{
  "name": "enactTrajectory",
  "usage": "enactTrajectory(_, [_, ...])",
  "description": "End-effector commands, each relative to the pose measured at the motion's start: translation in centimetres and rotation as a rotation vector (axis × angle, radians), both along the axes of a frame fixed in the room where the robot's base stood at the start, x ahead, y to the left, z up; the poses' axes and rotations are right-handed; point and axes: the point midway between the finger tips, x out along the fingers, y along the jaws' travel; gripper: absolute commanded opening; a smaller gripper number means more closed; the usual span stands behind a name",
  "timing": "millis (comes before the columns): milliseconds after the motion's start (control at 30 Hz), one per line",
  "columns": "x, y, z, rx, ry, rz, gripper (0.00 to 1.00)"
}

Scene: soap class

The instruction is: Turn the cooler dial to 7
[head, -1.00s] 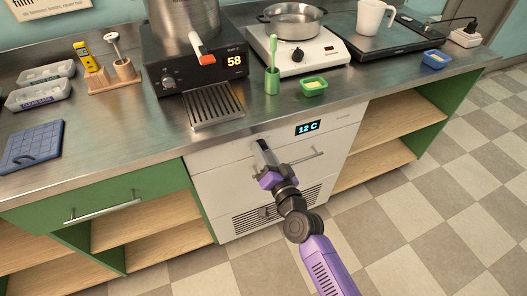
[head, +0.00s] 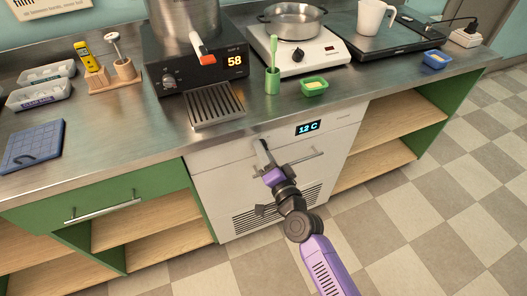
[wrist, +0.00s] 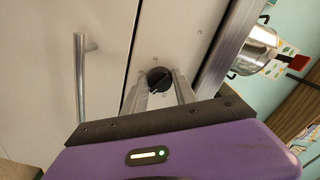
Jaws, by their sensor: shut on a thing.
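The cooler (head: 215,178) is a white unit under the counter with a display (head: 308,127) reading 12 C. Its dial (wrist: 159,79) is a small black knob on the white front, seen in the wrist view. My gripper (head: 263,147) reaches the upper front of the cooler, left of the display. In the wrist view my gripper (wrist: 160,84) has its two fingers on either side of the dial, shut on it. The dial's markings are too small to read.
A bar handle (head: 312,155) crosses the cooler front close to my gripper, and it also shows in the wrist view (wrist: 82,75). The steel counter edge (head: 150,177) runs just above. Open shelves (head: 375,145) stand to the right.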

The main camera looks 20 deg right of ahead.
Motion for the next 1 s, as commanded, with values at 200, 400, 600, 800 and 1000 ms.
enactTrajectory(200, [0.0, 0.0, -0.1, -0.001, 0.001, 0.000, 0.51])
enactTrajectory(400, [0.0, 0.0, 0.0, -0.002, 0.001, 0.000, 0.55])
enactTrajectory(600, [-0.4, 0.0, -0.1, -0.002, 0.001, 0.000, 0.55])
enactTrajectory(800, [-2.9, 0.0, -0.2, -0.002, 0.002, 0.000, 0.55])
enactTrajectory(1000, [-6.0, 0.0, -0.2, -0.002, 0.002, 0.000, 0.55])
